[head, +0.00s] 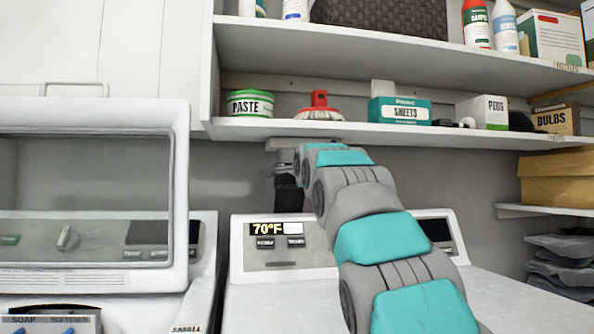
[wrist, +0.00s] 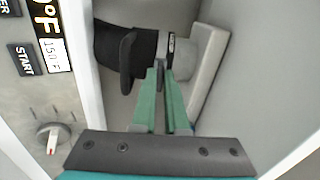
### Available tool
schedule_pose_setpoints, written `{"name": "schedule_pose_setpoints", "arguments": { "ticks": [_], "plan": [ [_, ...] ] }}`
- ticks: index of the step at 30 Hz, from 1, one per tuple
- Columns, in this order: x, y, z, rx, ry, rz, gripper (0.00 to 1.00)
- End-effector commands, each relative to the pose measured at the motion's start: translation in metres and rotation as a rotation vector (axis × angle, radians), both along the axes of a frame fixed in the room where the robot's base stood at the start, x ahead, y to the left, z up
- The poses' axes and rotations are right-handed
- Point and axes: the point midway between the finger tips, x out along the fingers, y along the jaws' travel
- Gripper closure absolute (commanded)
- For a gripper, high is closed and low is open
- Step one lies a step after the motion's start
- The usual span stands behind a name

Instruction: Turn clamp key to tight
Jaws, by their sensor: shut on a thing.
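In the wrist view, my gripper (wrist: 161,76) has its two green fingers close together at a clamp band (wrist: 161,46). The band is a thin grey ring around the end of a black hose (wrist: 112,42), beside a grey fitting (wrist: 187,55). The clamp key is small and mostly hidden between the fingertips, which are shut on it. Its turn angle cannot be told. In the head view, the black hose (head: 288,196) hangs below the shelf, behind the machine's panel; my arm hides the fingertips.
A pale wall plate (wrist: 211,72) is close right of the fingers. The machine's control panel (head: 285,250), with its 70°F display, stands in front of the hose. A shelf (head: 380,133) with a paste tin (head: 250,103) and a red-handled brush (head: 319,107) runs just above my arm.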

Motion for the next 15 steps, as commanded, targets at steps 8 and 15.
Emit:
{"name": "schedule_pose_setpoints", "arguments": {
  "ticks": [8, 15],
  "plan": [
    [0.0002, -0.0004, 0.0001, 0.017, 0.003, 0.0, 1.0],
    [0.0001, -0.0003, 0.0003, 0.016, 0.002, 0.0, 0.88]
  ]
}}
